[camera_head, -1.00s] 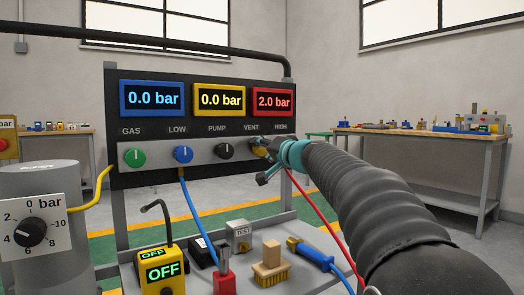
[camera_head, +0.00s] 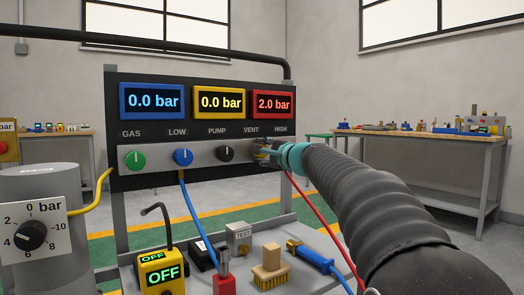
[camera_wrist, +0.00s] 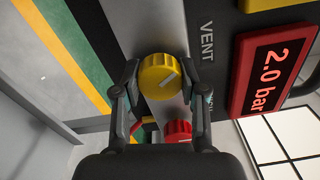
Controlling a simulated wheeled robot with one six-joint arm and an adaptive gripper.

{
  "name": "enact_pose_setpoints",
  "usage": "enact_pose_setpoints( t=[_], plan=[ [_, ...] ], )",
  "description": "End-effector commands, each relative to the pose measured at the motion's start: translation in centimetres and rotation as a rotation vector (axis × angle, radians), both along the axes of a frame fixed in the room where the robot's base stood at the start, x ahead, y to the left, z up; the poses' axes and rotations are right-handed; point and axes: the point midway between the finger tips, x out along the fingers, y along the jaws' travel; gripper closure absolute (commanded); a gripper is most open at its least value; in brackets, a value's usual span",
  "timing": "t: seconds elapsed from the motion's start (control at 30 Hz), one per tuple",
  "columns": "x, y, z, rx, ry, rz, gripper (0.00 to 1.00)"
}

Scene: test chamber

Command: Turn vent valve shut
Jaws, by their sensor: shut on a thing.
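The vent valve is a yellow round knob (camera_wrist: 160,77) with a white pointer line, beside the VENT label on the grey strip of the panel. In the wrist view its line lies diagonally. My gripper (camera_wrist: 161,80) has one finger on each side of the knob and is shut on it. In the head view my gripper (camera_head: 264,152) reaches the panel from the right and mostly hides the knob. The red display (camera_head: 273,104) above reads 2.0 bar.
Green (camera_head: 135,159), blue (camera_head: 183,156) and black (camera_head: 225,153) knobs sit left along the panel. A red knob (camera_wrist: 178,131) is close to my gripper. A red hose (camera_head: 318,217) hangs below. A brush (camera_head: 271,266) and other tools lie on the bench below.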

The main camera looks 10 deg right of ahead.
Motion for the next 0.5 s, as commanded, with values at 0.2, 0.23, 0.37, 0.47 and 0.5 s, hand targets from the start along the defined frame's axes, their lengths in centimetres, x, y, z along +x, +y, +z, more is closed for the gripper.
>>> enact_pose_setpoints(
  t=[0.2,0.23,0.37,0.47,0.5],
  plan=[
    [0.01,-0.01,0.11,0.184,0.079,-0.001,0.93],
    [0.0,-0.01,0.12,0.209,0.088,-0.001,0.93],
    [0.0,-0.01,0.15,0.308,0.129,0.0,0.93],
    [0.01,-0.01,0.12,0.374,0.156,-0.001,0.93],
    [0.01,-0.01,0.12,0.396,0.165,-0.001,0.93]
  ],
)
